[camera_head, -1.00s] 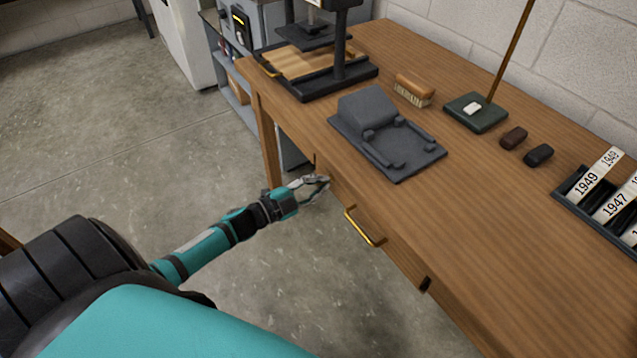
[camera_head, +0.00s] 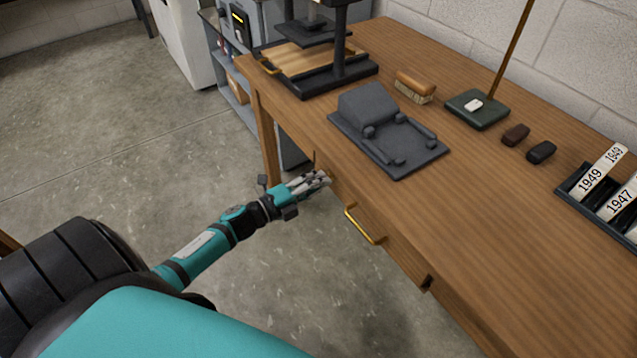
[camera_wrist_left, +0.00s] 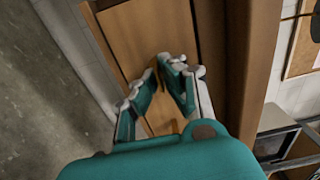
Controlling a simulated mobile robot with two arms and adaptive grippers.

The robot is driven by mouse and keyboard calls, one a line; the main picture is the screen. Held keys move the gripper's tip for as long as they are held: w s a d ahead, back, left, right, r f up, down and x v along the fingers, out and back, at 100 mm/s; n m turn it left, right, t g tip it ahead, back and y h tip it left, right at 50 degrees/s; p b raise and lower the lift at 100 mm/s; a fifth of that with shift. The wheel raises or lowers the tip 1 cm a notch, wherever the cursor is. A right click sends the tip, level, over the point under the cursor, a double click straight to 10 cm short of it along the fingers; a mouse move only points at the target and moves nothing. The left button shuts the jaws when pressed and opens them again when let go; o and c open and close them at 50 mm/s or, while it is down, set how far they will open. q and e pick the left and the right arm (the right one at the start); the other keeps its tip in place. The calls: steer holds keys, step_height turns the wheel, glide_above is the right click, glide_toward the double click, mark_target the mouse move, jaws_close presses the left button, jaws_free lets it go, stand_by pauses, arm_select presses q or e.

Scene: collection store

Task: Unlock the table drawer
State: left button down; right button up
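The drawer front (camera_head: 388,249) is in the near side of the wooden table (camera_head: 480,235), with a brass bar handle (camera_head: 365,226). It looks closed. My left gripper (camera_head: 324,179) is at the table's front, left of that handle. In the left wrist view its two fingers (camera_wrist_left: 158,70) lean together in front of a wooden panel (camera_wrist_left: 150,35), their tips close with a narrow gap. Whether something thin is between the tips cannot be told. No lock or key can be made out; the fingers may hide it. My right gripper is not in view.
On the tabletop are a dark grey cradle (camera_head: 365,106), a brush (camera_head: 415,87), a green base with a rod (camera_head: 478,112), two small dark blocks (camera_head: 528,143), a black press (camera_head: 340,65) and a tray of year labels (camera_head: 575,186). The floor in front is clear.

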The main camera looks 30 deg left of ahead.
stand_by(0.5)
arm_select(q)
steer(key=c, duration=1.5)
jaws_free()
steer(key=shift+s, duration=0.1)
steer(key=v, duration=1.2)
steer(key=shift+f, duration=0.1)
steer(key=shift+f, duration=0.1)
